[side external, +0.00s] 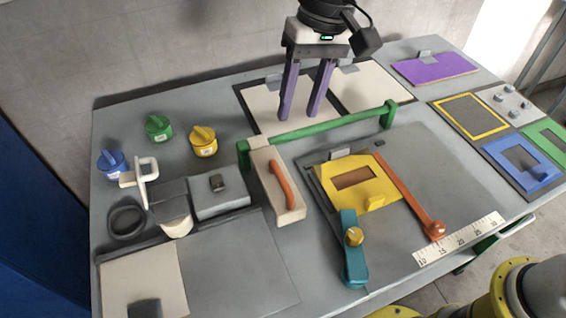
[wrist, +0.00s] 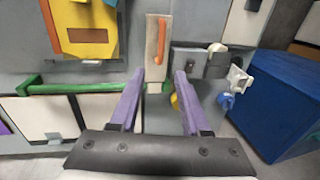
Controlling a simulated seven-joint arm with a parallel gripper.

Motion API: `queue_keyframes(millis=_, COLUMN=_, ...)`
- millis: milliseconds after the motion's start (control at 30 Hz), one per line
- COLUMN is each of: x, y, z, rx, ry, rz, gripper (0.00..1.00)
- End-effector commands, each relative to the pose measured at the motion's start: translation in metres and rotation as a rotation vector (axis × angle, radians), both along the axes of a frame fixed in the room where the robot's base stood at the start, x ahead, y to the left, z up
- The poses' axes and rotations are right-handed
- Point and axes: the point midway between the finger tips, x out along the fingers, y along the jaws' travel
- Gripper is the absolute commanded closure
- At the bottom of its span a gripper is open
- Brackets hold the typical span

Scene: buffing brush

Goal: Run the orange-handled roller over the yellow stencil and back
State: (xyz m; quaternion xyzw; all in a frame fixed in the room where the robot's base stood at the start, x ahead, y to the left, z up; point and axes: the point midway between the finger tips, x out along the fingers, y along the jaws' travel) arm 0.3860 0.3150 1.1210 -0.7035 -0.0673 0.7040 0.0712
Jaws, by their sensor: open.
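The orange-handled roller shows as a long cream block with a curved orange handle (side external: 280,184). It lies on the grey table left of the yellow stencil and also shows in the wrist view (wrist: 152,64). The yellow stencil (side external: 376,190) has a rectangular cutout with a brown surface showing through. It lies on a grey board and is at the upper left in the wrist view (wrist: 80,18). My gripper (side external: 298,116) has purple fingers, open and empty, above the pale panels behind the green bar. In the wrist view my gripper (wrist: 158,73) points toward the block's near end.
A raised green bar (side external: 320,126) runs between my gripper and the stencil board. An orange arm (side external: 408,195) and a teal lever (side external: 352,260) flank the stencil. Several knobbed pots, including a yellow one (side external: 203,143), stand left. A ruler (side external: 458,240) lies at the front right.

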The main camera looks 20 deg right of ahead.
Motion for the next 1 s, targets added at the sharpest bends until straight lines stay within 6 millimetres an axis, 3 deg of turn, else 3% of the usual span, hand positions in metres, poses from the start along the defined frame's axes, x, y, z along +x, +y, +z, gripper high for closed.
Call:
queue_keyframes(millis=167, x=-0.003, y=0.006, z=-0.013, rx=-0.001, ry=0.002, rz=0.01, gripper=0.53)
queue_keyframes(millis=700, x=-0.003, y=0.024, z=-0.109, rx=-0.002, ry=0.001, rz=0.008, gripper=0.53)
queue_keyframes(millis=1000, x=-0.003, y=0.029, z=-0.134, rx=-0.001, ry=-0.001, rz=0.009, gripper=0.53)
